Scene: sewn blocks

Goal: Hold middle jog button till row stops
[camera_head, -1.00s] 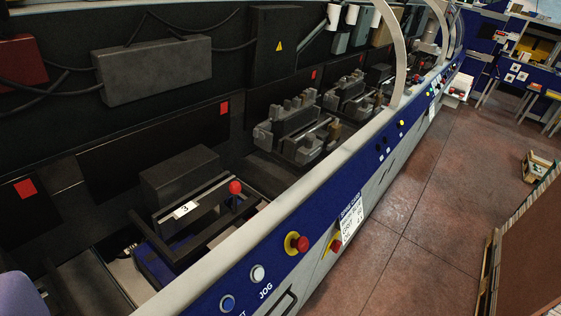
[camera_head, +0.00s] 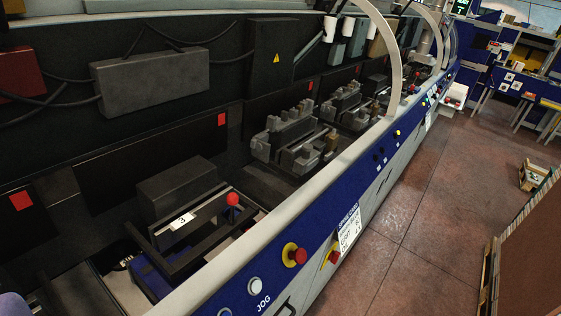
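A long machine runs from the near left to the far right, with a blue control panel (camera_head: 325,222) along its front edge. A white round button (camera_head: 254,286) sits on the near panel above the word JOG. Part of another round button (camera_head: 225,312) shows at the bottom edge, to its left. A red mushroom button on a yellow base (camera_head: 296,255) is to the right of the white button. Several small buttons (camera_head: 383,158) sit farther along the panel; their labels are too small to read. My gripper is not in view.
A black frame with a red ball knob (camera_head: 233,199) and a number 3 plate (camera_head: 182,220) lies inside the machine. Curved guards (camera_head: 394,60) rise from the edge. Brown floor (camera_head: 440,200) is open to the right. A brown panel (camera_head: 530,260) stands at lower right.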

